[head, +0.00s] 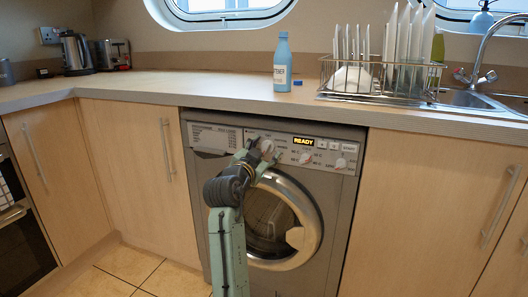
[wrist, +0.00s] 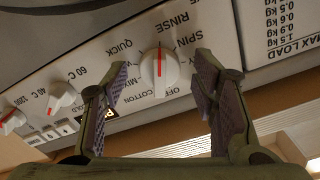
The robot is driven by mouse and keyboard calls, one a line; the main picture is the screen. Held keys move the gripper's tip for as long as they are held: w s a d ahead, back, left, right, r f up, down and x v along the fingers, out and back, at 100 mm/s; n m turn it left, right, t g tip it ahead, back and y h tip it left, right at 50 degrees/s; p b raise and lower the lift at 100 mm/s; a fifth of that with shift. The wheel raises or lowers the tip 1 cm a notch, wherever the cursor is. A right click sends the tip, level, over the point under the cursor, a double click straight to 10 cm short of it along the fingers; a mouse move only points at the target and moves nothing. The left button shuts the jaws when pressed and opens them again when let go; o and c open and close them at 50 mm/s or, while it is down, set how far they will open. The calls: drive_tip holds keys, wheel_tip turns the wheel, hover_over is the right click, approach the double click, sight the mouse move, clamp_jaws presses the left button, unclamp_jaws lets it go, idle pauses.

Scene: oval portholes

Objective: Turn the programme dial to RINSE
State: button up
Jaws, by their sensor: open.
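The programme dial (wrist: 159,68) is a white knob with a red line, on the washing machine's panel. In the wrist view the line runs up and down the picture; I cannot tell which end is the pointer. The RINSE label (wrist: 175,24) is above the knob, SPIN to the right, QUICK to the left, and OFF and COTTON below. My gripper (wrist: 158,78) is open, with one finger on each side of the knob and gaps showing. In the head view my gripper (head: 268,155) is at the panel, partly covering the dial (head: 267,146).
The washing machine (head: 196,160) has a READY display (head: 303,142), buttons and other temperature dials (head: 305,158) to the right. Its round door (head: 285,260) is shut below. On the counter (head: 200,88) stand a blue bottle (head: 282,62) and a dish rack (head: 380,78).

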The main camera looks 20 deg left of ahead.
drive_tip(key=s, duration=1.2)
drive_tip(key=shift+a, duration=0.2)
